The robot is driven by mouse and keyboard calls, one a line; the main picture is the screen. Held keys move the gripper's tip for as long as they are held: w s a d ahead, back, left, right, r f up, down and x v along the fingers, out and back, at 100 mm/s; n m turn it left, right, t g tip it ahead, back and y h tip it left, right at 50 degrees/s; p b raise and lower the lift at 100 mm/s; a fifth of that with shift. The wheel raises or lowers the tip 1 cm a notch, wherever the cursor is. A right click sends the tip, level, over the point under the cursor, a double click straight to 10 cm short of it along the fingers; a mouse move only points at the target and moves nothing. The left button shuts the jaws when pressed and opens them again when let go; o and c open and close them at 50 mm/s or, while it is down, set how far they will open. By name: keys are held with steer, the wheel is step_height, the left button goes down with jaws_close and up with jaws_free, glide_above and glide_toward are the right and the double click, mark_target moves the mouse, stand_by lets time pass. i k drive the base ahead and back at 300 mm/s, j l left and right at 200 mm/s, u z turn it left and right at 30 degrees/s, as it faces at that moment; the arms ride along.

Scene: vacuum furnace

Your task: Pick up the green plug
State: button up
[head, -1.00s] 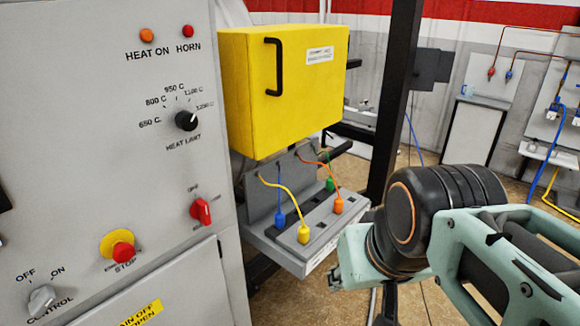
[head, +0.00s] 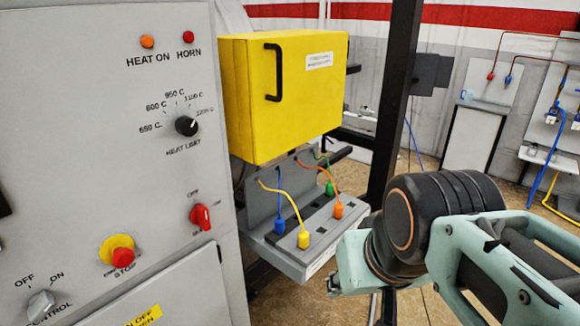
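The green plug (head: 330,188) stands upright at the back right of the grey socket ledge (head: 318,251), with a green cable rising from it. The orange plug (head: 338,210) is close in front of it, and the black slots of the ledge lie around them. The yellow plug (head: 303,239) is at the front and the blue plug (head: 280,225) at the left. My teal and black arm fills the lower right of the head view, right of the ledge and apart from the green plug. I cannot make out my gripper's fingers.
A yellow box (head: 290,95) with a black handle hangs above the ledge. A grey control panel (head: 100,190) with knobs and a stop button stands at the left. A black post (head: 395,100) rises behind, right of the ledge. Bare floor shows beyond the post.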

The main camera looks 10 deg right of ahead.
mark_target(329, 187)
steer(key=i+l, duration=0.25)
steer(key=i+l+u, duration=0.1)
steer(key=i+l, duration=0.15)
steer(key=l, duration=0.25)
steer(key=i+l, duration=0.2)
steer(key=l, duration=0.15)
steer(key=u, duration=0.05)
